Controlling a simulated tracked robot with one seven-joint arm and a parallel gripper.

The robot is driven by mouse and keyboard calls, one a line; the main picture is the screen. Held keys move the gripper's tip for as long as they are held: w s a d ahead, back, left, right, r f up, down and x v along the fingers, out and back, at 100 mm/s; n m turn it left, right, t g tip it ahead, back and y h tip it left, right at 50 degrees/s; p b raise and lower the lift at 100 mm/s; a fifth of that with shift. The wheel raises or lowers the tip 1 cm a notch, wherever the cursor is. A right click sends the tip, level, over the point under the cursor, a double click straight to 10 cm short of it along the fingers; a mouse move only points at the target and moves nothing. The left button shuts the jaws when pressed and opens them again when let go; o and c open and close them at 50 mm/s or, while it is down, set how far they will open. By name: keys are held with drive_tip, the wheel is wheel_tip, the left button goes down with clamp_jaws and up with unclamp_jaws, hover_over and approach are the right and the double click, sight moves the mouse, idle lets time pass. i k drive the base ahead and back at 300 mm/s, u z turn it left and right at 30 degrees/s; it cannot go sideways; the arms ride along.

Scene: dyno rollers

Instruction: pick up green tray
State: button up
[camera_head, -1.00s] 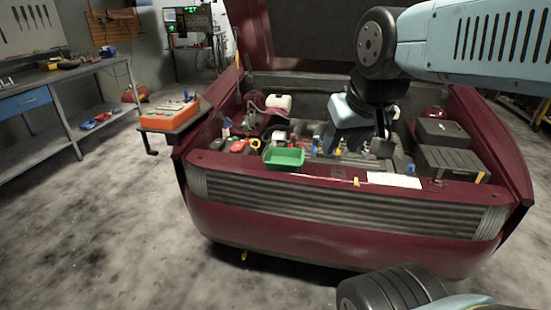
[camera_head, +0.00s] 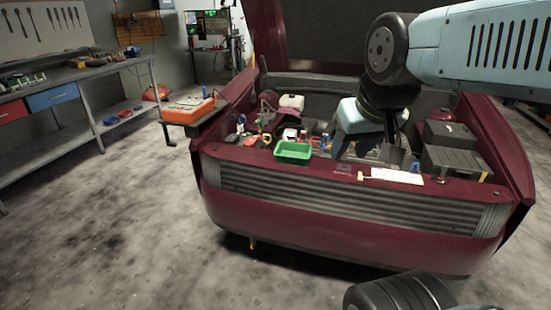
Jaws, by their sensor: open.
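The green tray (camera_head: 293,156) is a shallow rectangular bin. It sits at the front edge of the open maroon car bay, left of its middle, and looks level. My gripper (camera_head: 378,156) hangs below my light blue wrist, over the bay to the right of the tray and clearly apart from it. It is dark and small against the dark bay, with its jaws open and no object visible in them. My arm hides part of the bay behind it.
Several small tools and parts crowd the bay behind the tray. A white paper (camera_head: 398,176) lies on the front edge at right, near dark boxes (camera_head: 455,160). An orange case (camera_head: 188,109) stands at left. A workbench (camera_head: 75,72) lines the left wall.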

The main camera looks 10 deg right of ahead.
sight(294, 153)
drive_tip(key=u, duration=0.05)
drive_tip(key=k, duration=0.3)
drive_tip(key=z, duration=0.25)
drive_tip(key=i, duration=0.8)
drive_tip(key=z, duration=3.7)
